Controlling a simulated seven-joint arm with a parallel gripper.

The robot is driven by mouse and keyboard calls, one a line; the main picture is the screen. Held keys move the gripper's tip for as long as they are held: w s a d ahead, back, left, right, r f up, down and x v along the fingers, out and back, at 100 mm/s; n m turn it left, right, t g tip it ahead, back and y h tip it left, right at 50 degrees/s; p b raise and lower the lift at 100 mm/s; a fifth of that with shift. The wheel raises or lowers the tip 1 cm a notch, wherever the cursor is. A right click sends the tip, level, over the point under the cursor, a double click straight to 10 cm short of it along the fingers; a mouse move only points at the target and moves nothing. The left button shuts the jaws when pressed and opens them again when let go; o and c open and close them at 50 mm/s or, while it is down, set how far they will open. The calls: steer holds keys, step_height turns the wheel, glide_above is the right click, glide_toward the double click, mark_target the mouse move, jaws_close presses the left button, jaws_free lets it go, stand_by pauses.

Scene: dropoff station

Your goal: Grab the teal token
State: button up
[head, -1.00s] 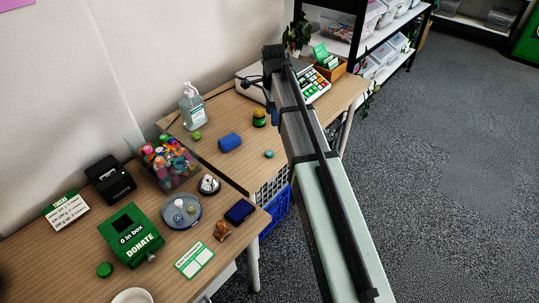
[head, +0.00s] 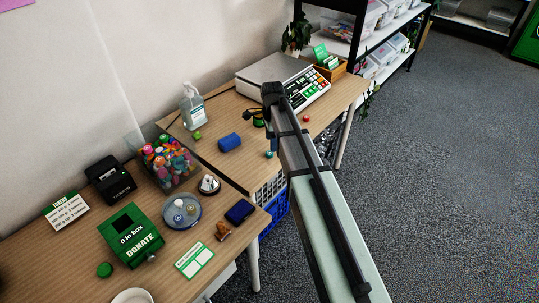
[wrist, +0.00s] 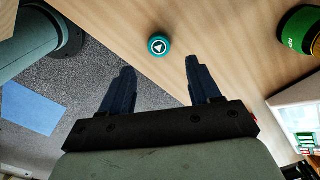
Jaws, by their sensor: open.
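The teal token (head: 269,154) lies on the wooden table near its front edge, close beside my arm in the head view. In the wrist view the teal token (wrist: 159,46) is a small round piece with a white triangle mark on top. My gripper (wrist: 160,66) is open and empty. Its two dark fingers point toward the token, which lies just beyond the fingertips and roughly between them in the picture. The height of the fingers above the table is hard to tell. In the head view my gripper is mostly hidden by my wrist.
A blue cylinder (head: 229,142) and a green piece (head: 197,135) lie to the token's left. A dark, green and yellow round object (wrist: 298,30) stands at the wrist view's upper right. A red piece (head: 306,118) lies right of my arm. A scale (head: 275,72) stands behind.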

mark_target(269, 154)
steer(key=shift+a+f, duration=0.2)
steer(key=shift+f, duration=2.6)
steer(key=c, duration=1.1)
